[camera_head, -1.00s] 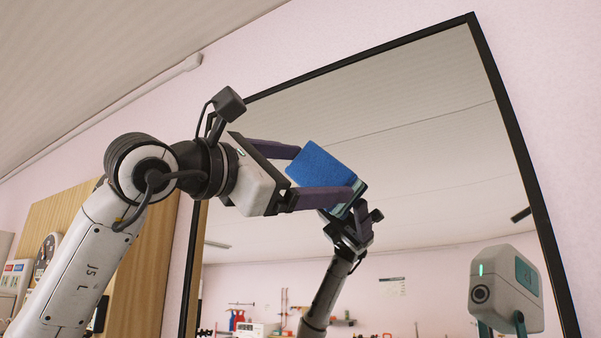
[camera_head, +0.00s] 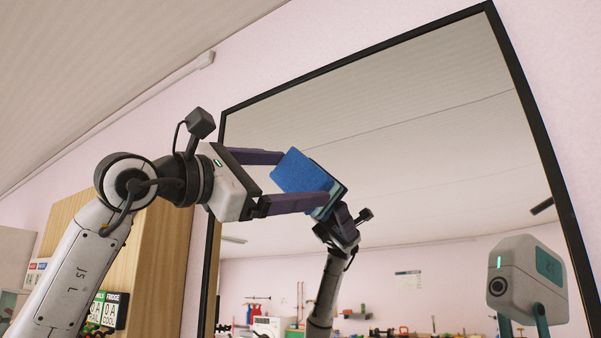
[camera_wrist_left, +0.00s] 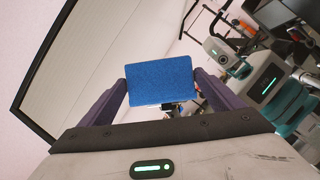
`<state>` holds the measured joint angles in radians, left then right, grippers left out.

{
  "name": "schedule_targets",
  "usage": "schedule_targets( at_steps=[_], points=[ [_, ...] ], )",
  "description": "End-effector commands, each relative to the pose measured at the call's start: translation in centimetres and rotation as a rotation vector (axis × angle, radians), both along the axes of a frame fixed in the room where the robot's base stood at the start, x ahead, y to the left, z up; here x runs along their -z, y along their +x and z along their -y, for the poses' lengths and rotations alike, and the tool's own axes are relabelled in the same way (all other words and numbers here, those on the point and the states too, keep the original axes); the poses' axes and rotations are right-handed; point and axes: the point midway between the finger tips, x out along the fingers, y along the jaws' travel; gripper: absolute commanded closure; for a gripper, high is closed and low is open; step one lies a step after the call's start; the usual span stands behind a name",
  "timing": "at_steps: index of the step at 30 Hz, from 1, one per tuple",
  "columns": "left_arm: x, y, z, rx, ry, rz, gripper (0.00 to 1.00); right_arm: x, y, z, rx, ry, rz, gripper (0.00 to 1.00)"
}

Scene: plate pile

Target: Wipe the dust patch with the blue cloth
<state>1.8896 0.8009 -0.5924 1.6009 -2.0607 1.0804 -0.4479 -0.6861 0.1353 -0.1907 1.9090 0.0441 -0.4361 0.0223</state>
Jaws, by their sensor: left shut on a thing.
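The blue cloth (camera_head: 302,172) is a thick, flat pad held between the fingertips of my left gripper (camera_head: 291,180), in front of the mirror (camera_head: 400,150). It also shows in the left wrist view (camera_wrist_left: 160,80), its broad blue face between the two dark purple fingers. My left gripper is shut on it. The cloth's reflection sits close beside it; I cannot tell whether the cloth touches the glass. I cannot make out a dust patch on the visible glass. My right gripper is not in view.
The mirror has a black frame (camera_head: 535,115) and hangs on a pale pink wall. It reflects my arm, my head and a shelf of items. A wooden cabinet (camera_head: 155,260) stands left, with a small fridge sign (camera_head: 110,308) near it. The space right of the gripper is clear.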

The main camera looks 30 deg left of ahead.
Motion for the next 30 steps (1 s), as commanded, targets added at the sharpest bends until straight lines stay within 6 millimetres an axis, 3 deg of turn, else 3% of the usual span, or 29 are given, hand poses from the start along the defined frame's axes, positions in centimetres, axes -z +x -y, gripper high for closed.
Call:
schedule_targets(
  at_steps=[18, 30],
  points=[
    [0.1, 0.5, -4.3, -0.001, -0.001, -0.003, 0.35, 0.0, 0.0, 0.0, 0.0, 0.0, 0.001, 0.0],
    [0.1, 0.4, -4.6, -0.001, -0.001, -0.002, 0.35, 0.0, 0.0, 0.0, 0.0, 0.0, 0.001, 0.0]
  ],
)
